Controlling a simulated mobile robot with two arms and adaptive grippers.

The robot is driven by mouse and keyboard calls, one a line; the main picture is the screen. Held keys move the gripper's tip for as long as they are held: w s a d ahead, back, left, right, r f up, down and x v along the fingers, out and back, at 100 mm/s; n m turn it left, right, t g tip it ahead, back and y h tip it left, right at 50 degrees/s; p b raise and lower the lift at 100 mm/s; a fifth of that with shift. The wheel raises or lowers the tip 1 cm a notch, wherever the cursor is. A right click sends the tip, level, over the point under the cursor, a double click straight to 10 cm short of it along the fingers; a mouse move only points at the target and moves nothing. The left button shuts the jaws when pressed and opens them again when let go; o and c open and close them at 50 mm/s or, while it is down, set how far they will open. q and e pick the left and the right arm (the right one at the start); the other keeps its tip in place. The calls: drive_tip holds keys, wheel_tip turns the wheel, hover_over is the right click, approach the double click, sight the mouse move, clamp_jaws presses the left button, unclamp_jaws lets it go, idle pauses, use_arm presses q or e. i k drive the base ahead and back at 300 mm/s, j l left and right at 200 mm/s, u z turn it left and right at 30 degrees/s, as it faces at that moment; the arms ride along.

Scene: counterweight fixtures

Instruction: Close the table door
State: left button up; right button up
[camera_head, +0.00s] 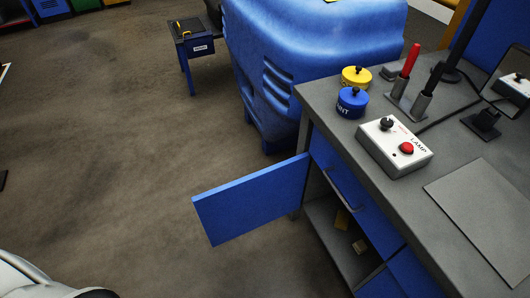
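The blue table door (250,198) stands wide open, sticking out to the left from the front of the grey-topped workbench (330,105). Its right edge meets the bench front near the far corner. The compartment behind it is exposed, with a grey shelf (330,228) and a few small tan items inside. No gripper shows in the view, so nothing is seen touching the door.
Open brown floor (110,150) lies left of the door. A large blue machine (310,50) stands behind the bench. On the bench top are a white lamp control box (385,155), a blue paint tin (351,103) and a yellow tin (356,77).

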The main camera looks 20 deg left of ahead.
sight(227, 212)
drive_tip(key=k+l+z, duration=0.1)
drive_tip(key=k+z, duration=0.15)
drive_tip(key=k, duration=0.4)
drive_tip(key=j+z, duration=0.15)
drive_tip(key=z, duration=1.6)
drive_tip(key=k+j, duration=0.1)
drive_tip(key=j, duration=0.25)
drive_tip(key=k+j+z, duration=0.1)
drive_tip(key=j, duration=0.3)
drive_tip(key=k+j, duration=0.1)
drive_tip(key=j, duration=0.25)
drive_tip(key=k+j, duration=0.15)
drive_tip(key=j, duration=0.25)
drive_tip(key=k+j+z, duration=0.1)
drive_tip(key=j, duration=0.25)
drive_tip(key=k+j, duration=0.15)
drive_tip(key=j, duration=0.2)
drive_tip(key=k+j, duration=0.15)
drive_tip(key=j, duration=0.25)
drive_tip(key=k+j, duration=0.15)
drive_tip(key=j, duration=0.25)
drive_tip(key=k+j, duration=0.15)
drive_tip(key=j, duration=0.3)
drive_tip(key=k+j, duration=0.1)
drive_tip(key=j, duration=0.3)
drive_tip(key=k+j, duration=0.15)
drive_tip(key=j, duration=0.25)
